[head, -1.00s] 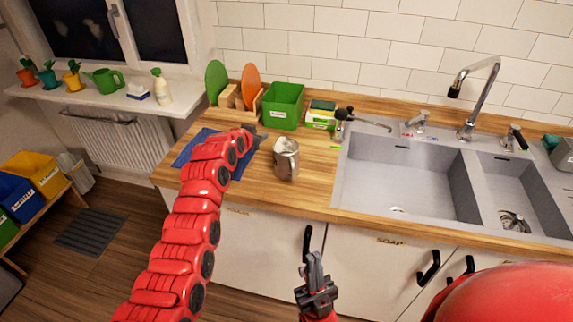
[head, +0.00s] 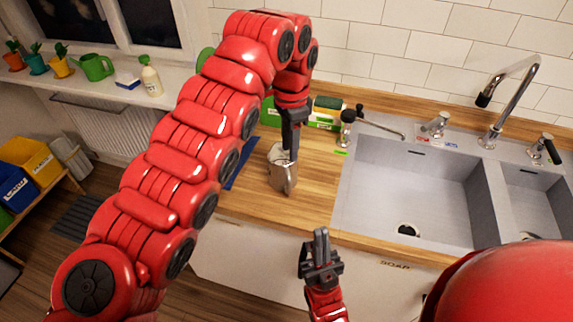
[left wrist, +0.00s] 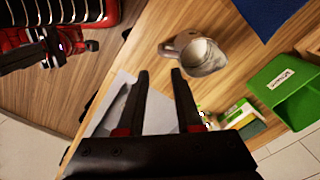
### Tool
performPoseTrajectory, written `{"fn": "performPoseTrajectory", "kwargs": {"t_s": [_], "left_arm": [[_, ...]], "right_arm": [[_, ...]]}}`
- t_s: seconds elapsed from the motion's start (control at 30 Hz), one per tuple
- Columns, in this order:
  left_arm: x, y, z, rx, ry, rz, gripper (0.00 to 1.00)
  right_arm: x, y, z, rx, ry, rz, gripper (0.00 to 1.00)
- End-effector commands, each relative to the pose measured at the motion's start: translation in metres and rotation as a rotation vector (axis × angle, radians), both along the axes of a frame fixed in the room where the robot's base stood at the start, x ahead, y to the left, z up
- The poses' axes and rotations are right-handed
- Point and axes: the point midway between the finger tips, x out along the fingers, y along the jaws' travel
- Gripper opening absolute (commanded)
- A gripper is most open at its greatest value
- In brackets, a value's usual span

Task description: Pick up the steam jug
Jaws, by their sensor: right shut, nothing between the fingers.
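The steam jug (head: 282,179) is a metal pitcher standing upright on the wooden counter, left of the sink. It also shows in the left wrist view (left wrist: 204,58), open top and handle visible, just beyond the fingertips and to their right. My left gripper (head: 292,154) reaches down from above at the jug; its fingers overlap the jug's top in the head view. In the left wrist view its two fingers (left wrist: 159,73) stand apart with nothing between them. My right gripper (head: 320,238) is shut and empty, low in front of the counter's front edge.
A double sink (head: 410,190) lies right of the jug. A green bin (left wrist: 285,92), a sponge box (left wrist: 240,115) and a blue cloth (left wrist: 268,14) lie around the jug. A black-handled tool (head: 346,127) stands by the sink. Bare wood (head: 305,205) lies in front of the jug.

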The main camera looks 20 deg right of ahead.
Motion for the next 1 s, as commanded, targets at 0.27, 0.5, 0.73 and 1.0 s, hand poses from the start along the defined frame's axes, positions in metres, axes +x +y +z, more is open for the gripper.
{"fn": "performPoseTrajectory", "kwargs": {"t_s": [0.27, 0.5, 0.73, 1.0], "left_arm": [[0.000, -0.001, -0.048, -0.006, 0.004, 0.001, 0.35], [0.000, 0.000, -0.091, -0.003, 0.003, 0.002, 0.35], [0.000, -0.001, -0.111, -0.003, 0.002, 0.001, 0.35], [0.003, -0.001, -0.141, -0.001, 0.003, 0.001, 0.35]], "right_arm": [[0.000, 0.000, 0.010, 0.000, 0.000, 0.000, 0.00], [0.000, 0.000, 0.025, 0.000, 0.000, 0.000, 0.00], [0.000, 0.000, 0.030, 0.000, 0.000, 0.000, 0.00], [0.000, 0.000, 0.055, 0.000, 0.000, 0.000, 0.00]]}}
